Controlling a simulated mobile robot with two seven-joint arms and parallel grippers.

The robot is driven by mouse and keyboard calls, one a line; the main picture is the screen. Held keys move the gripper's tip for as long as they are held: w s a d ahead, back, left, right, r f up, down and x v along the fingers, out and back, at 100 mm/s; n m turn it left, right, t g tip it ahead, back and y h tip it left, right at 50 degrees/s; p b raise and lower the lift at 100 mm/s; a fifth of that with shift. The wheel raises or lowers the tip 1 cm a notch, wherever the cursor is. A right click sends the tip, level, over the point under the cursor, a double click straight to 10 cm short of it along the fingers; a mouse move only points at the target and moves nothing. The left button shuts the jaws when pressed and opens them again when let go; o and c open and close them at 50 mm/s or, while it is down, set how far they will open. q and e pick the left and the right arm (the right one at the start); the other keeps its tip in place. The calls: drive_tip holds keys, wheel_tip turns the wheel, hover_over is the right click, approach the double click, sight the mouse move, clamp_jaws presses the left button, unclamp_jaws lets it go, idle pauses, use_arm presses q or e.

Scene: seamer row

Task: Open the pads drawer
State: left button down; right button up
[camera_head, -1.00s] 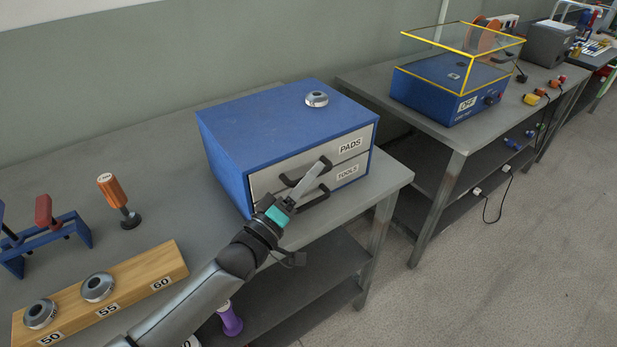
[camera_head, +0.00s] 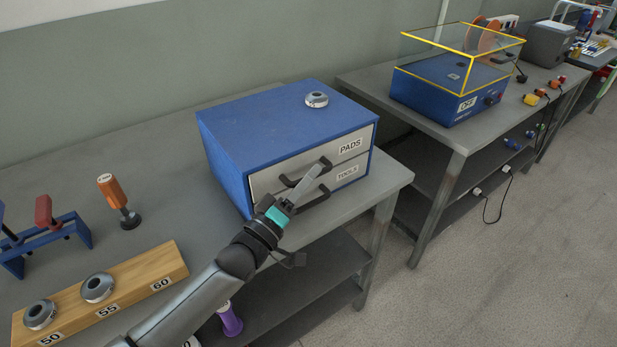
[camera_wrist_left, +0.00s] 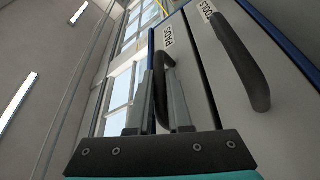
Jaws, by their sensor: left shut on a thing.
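The pads drawer (camera_head: 345,148) is the upper grey front of a blue cabinet (camera_head: 275,122), labelled PADS, and looks flush with it. Its dark bar handle (camera_head: 291,183) is partly covered by my left gripper (camera_head: 311,175). In the left wrist view, the pads handle (camera_wrist_left: 164,66) runs between the two fingers of the left gripper (camera_wrist_left: 161,88), which is shut on it. The tools drawer (camera_head: 349,173), with its own dark handle (camera_head: 315,200), sits directly below. The tools handle also shows in the wrist view (camera_wrist_left: 240,62), beside the gripper. My right gripper is out of view.
A metal ring (camera_head: 317,99) lies on the cabinet top. A wooden block (camera_head: 140,285) with more rings, an orange-handled tool (camera_head: 117,200) and a blue stand (camera_head: 50,240) are on the bench at left. The floor (camera_head: 490,270) right of the bench is open.

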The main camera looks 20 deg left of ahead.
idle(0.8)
use_arm(q)
drive_tip(key=s+d+p, duration=0.5)
drive_tip(key=s+d, duration=0.5)
drive_tip(key=d, duration=0.2)
drive_tip(key=shift+d+p, duration=0.3)
drive_tip(key=shift+p, duration=0.05)
drive_tip(key=shift+w, duration=0.1)
drive_tip(key=c, duration=0.8)
unclamp_jaws()
drive_tip(key=shift+c, duration=0.2)
drive_tip(key=v, duration=1.5)
drive_tip(key=shift+f+b, duration=0.15)
drive_tip(key=shift+b, duration=0.15)
drive_tip(key=shift+f, duration=0.1)
